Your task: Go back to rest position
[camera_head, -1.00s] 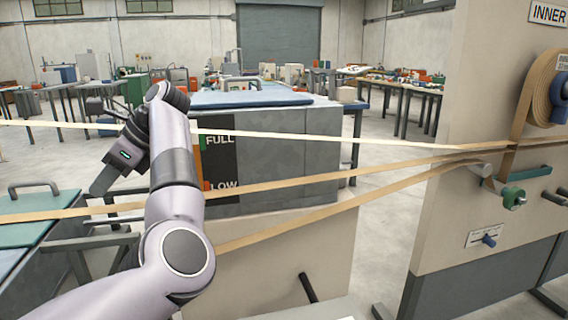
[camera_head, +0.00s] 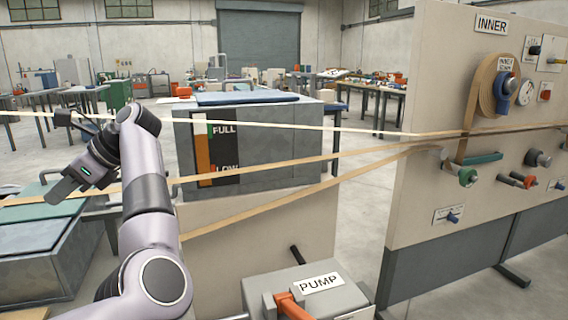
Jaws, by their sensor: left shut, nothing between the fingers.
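My left arm comes up from the lower left in the head view and bends at its top toward the left. My left gripper (camera_head: 62,190) hangs at the end, pointing down and left. My right gripper is not in view.
A grey tank (camera_head: 280,152) marked FULL and LOW stands behind the strips. The INNER panel (camera_head: 425,100) with a tape roll (camera_head: 486,90) and knobs stands at the right. A PUMP box (camera_head: 345,298) with an orange handle is at bottom centre. Floor shows between tank and panel.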

